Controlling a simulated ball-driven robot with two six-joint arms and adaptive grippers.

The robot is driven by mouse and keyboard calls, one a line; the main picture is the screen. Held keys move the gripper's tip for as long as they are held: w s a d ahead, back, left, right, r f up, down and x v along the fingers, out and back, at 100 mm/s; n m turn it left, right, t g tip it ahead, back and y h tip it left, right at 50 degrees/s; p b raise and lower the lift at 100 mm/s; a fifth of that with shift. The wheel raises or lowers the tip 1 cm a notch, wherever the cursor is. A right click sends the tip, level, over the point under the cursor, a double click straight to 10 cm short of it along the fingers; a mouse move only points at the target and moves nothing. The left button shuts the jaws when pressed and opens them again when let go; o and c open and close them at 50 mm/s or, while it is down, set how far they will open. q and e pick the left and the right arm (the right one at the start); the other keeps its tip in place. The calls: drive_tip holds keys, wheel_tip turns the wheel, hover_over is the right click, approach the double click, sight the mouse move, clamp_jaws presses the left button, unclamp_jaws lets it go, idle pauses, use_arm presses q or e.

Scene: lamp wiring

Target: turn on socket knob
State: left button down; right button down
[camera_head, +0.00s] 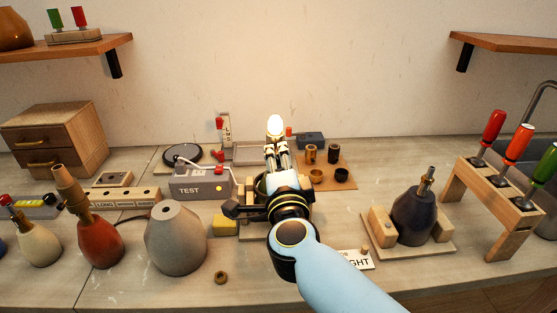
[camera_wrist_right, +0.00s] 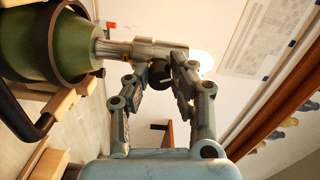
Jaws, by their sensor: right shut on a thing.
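The green lamp base (camera_wrist_right: 45,45) lies sideways in the right wrist view, held in a dark ring. A metal socket (camera_wrist_right: 130,48) extends from its neck. The small black socket knob (camera_wrist_right: 160,74) sits on the socket's side, between the fingertips of my right gripper (camera_wrist_right: 162,78). The gripper is shut on the knob. In the head view, my right gripper (camera_head: 278,150) reaches away from me and hides most of the lamp and socket. The bulb (camera_head: 275,125) above it glows bright; its glow (camera_wrist_right: 203,62) also shows in the wrist view. My left gripper is not in view.
A grey TEST box (camera_head: 200,184) and a grey cone-shaped base (camera_head: 175,240) stand left of my arm. Brass parts (camera_head: 311,153) lie on a board behind.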

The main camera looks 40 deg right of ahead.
drive_tip(key=m+b, duration=0.1)
drive_tip(key=m, duration=0.4)
drive_tip(key=shift+f+m, duration=0.15)
drive_tip(key=shift+m, duration=0.15)
idle(0.4)
